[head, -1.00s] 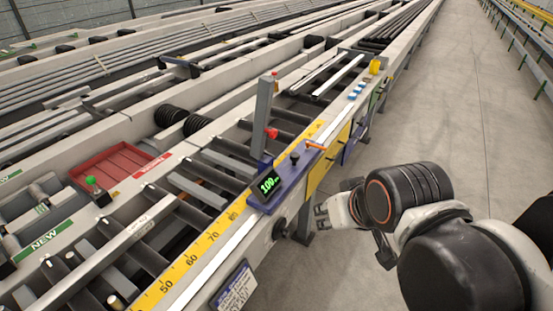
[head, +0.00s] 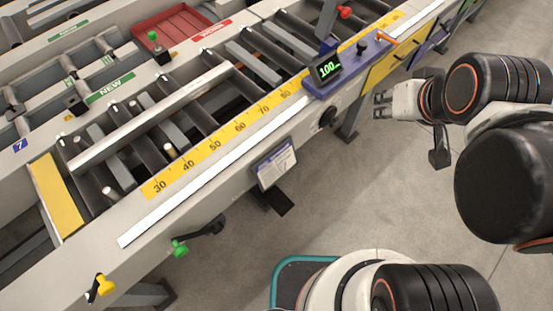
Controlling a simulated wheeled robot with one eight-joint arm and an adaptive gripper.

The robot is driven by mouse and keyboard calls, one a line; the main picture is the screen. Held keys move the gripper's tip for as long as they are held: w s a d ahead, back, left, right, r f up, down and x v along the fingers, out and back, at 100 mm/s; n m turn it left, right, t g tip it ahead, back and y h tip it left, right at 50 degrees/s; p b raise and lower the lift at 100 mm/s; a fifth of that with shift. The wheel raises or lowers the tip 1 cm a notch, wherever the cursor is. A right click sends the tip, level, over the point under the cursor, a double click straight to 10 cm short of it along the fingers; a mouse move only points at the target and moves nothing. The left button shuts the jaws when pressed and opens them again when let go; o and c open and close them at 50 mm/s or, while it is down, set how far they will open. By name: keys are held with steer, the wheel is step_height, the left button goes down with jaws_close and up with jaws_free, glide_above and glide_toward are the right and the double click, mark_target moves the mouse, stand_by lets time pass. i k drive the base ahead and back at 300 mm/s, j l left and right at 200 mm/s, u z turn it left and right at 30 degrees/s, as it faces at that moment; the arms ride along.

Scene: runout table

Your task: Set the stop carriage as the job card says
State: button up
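The stop carriage (head: 352,68) is a blue-purple block riding on the runout table's front rail. It carries a green display reading about 100 (head: 329,68), a dark knob (head: 361,47) and an orange lever (head: 386,36). A yellow scale (head: 225,141) runs along the rail to its left, with marks from 30 up past 80. The job card (head: 276,164) hangs on the table's front side; its writing is too small to read. My gripper (head: 381,105) is to the right of the table, below the carriage and apart from it. Its fingers look spread and empty.
A green-knobbed crank (head: 180,248) and a yellow knob (head: 105,285) stick out from the table's front. A black round knob (head: 328,116) sits below the carriage. A red tray (head: 170,27) lies behind.

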mark_target(331, 70)
steer(key=i+j+z, duration=0.2)
steer(key=z, duration=0.15)
steer(key=i+j+z, duration=0.35)
steer(key=k+l, duration=0.05)
steer(key=l, duration=0.05)
